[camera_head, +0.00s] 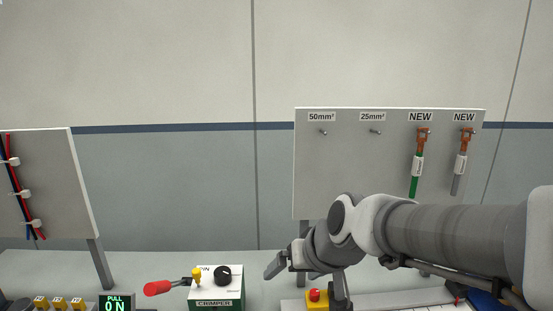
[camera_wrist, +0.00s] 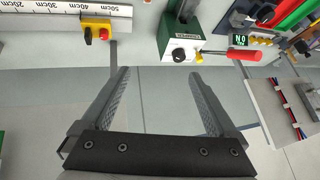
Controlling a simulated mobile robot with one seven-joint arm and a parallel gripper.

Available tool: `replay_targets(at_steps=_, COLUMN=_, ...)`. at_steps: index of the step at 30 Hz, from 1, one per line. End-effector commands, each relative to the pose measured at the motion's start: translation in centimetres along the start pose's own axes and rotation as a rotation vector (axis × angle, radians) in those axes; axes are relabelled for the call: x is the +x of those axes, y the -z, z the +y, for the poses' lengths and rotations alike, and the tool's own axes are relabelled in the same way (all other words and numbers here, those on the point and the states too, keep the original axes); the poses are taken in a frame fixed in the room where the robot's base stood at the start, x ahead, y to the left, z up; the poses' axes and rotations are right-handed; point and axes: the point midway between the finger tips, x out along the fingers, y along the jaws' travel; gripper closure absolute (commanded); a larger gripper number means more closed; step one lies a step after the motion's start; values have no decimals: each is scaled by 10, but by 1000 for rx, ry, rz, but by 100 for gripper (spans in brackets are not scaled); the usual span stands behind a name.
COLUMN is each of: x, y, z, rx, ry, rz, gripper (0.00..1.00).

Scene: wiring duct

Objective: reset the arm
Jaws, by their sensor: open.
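My gripper (camera_wrist: 158,95) is open and empty in the wrist view, its two fingers apart with bare bench and wall between them. In the head view my arm comes in from the right and bends down, with the gripper end (camera_head: 275,265) low over the bench in front of the board. The fingertips are partly hidden or hard to make out there. No object is held.
A crimper box (camera_head: 217,287) with a red-handled lever (camera_head: 158,288) stands left of my gripper. A yellow box with red button (camera_head: 317,299) is close below my arm. A board (camera_head: 390,150) with hanging green and grey cables stands behind. A wire board (camera_head: 50,185) is left.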

Motion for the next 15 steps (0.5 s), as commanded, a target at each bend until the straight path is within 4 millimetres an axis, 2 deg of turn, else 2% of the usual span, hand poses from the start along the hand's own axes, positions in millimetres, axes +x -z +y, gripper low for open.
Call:
replay_targets(at_steps=1, x=-18, y=-8, z=10, rx=10, ry=-14, rz=3, gripper=6)
replay_targets(at_steps=6, x=-65, y=-47, z=36, rx=26, ry=-94, rz=-24, gripper=6)
replay_targets(at_steps=10, x=-93, y=-77, z=53, rx=43, ry=-178, rz=-44, gripper=6)
replay_targets(at_steps=15, x=-114, y=-105, z=67, rx=64, ry=-265, rz=-65, gripper=6)
